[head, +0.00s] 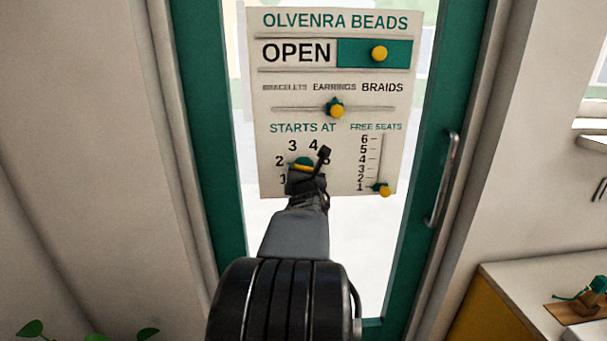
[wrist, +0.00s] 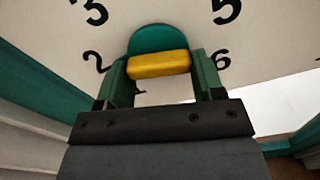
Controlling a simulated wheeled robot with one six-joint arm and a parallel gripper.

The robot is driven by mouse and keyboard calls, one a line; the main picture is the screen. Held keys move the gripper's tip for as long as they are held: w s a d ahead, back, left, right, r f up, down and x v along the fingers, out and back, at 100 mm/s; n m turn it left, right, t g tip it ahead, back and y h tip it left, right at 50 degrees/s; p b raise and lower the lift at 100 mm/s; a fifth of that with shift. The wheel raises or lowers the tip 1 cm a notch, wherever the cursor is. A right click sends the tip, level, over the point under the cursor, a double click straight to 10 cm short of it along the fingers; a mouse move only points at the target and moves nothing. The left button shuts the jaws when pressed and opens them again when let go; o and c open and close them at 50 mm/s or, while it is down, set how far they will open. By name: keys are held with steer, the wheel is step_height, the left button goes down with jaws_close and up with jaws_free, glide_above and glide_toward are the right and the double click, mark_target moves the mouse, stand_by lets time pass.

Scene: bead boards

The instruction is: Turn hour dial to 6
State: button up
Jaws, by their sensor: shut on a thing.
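The hour dial (head: 300,160) is a teal disc with a yellow grip bar, under "STARTS AT" on the white bead board (head: 340,72). In the wrist view the teal disc (wrist: 160,37) and its yellow bar (wrist: 158,64) show between the numbers 2 and 6, with 3 and 5 higher up. The bar lies nearly level there. My gripper (head: 303,170) is at the dial, and in the wrist view its fingers (wrist: 160,74) are shut on the bar's two ends. My gripper hides the dial's lower part and some numbers; I cannot make out a pointer.
Other controls share the board: an OPEN slider (head: 379,54), a horizontal slider at EARRINGS (head: 336,110) and a FREE SEATS slider at 1 (head: 384,190). The board hangs on a glass door with a teal frame and a metal handle (head: 441,180). A counter (head: 530,300) stands lower right.

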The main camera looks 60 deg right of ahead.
steer(key=shift+c, duration=1.3)
steer(key=shift+f+m+b, duration=0.1)
steer(key=shift+m+b, duration=0.2)
